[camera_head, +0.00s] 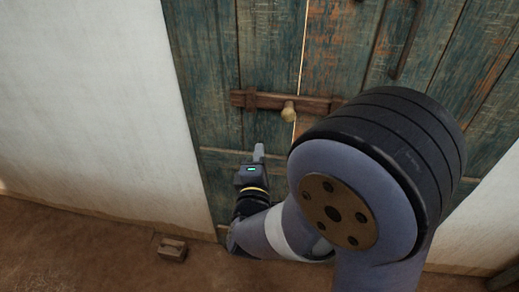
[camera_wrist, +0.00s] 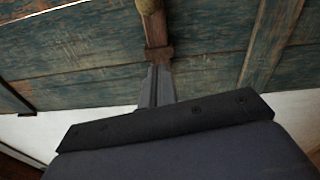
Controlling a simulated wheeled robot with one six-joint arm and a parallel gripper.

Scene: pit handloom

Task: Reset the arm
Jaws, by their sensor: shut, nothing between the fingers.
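My gripper (camera_head: 258,152) is shut and empty in front of a weathered blue-green wooden door (camera_head: 270,60). Its fingers also show in the wrist view (camera_wrist: 156,86), together and pointing at the door. A wooden bar (camera_head: 262,101) lies across the door a little above my fingertips in the head view. A round yellowish knob (camera_head: 289,111) sits on that bar, and it also shows at the top of the wrist view (camera_wrist: 148,5). My fingers look apart from the knob. In the wrist view they overlap the bar's end, and I cannot tell whether they touch it.
A dark metal handle (camera_head: 404,40) is on the door's upper right. White walls (camera_head: 90,100) stand on both sides. A small wooden block (camera_head: 172,249) is on the brown earthen floor (camera_head: 80,250) at lower left. My arm hides part of the door's right side.

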